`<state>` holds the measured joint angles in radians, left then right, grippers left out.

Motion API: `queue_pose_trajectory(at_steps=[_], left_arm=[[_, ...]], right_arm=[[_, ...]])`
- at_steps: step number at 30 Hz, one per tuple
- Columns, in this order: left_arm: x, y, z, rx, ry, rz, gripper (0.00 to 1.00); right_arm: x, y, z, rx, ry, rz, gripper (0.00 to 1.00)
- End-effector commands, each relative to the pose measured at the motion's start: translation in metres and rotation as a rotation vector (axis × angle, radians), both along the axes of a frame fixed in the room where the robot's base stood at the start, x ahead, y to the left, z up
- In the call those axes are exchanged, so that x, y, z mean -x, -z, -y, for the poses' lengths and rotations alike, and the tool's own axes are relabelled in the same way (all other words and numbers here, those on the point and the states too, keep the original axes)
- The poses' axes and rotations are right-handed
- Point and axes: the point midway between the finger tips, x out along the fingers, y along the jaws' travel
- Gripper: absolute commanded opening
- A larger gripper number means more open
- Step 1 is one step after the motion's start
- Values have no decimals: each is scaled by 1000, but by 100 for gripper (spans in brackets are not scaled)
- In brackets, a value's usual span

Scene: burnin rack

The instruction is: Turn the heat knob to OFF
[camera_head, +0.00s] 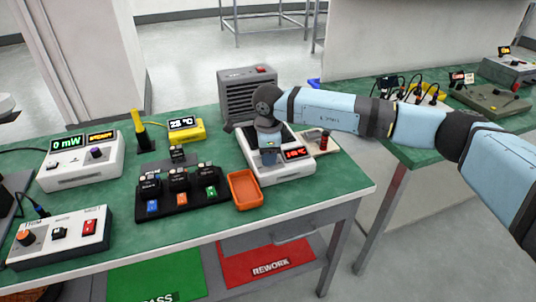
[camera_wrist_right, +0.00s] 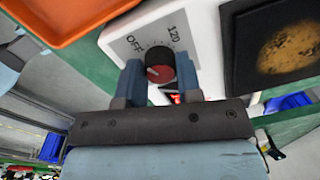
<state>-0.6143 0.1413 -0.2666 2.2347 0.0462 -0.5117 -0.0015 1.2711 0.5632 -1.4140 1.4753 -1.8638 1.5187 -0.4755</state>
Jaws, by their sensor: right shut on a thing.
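The heat knob (camera_wrist_right: 160,68), dark with a red cap and a pale pointer mark, sits on a white panel (camera_wrist_right: 200,30) printed with OFF and 120. The pale mark lies on the left part of the cap in the right wrist view; I cannot tell exactly which setting it points to. My right gripper (camera_wrist_right: 159,76) is shut on the knob, one finger on each side. In the head view, my right gripper (camera_head: 270,152) reaches down onto the white heater unit (camera_head: 285,177), which has a lit red display (camera_head: 296,154). The knob is hidden there. My left gripper is not in view.
An orange tray (camera_head: 244,190) stands just left of the heater unit. A black block holder (camera_head: 182,200), a yellow meter (camera_head: 186,130) and white instruments (camera_head: 82,165) occupy the green bench further left. A grey vented box (camera_head: 240,97) stands behind.

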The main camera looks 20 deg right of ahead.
Motion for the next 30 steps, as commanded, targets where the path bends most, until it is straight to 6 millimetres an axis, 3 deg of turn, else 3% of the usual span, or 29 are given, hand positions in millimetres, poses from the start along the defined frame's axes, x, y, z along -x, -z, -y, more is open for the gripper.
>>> queue_pose_trajectory(at_steps=[19,20,23,30], left_arm=[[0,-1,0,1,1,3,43],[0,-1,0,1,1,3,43],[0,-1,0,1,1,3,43],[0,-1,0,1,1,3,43]], right_arm=[[0,0,0,1,-51,2,9],[0,-1,0,1,-51,2,37],[0,0,0,1,-51,1,58],[0,0,0,1,-51,1,58]])
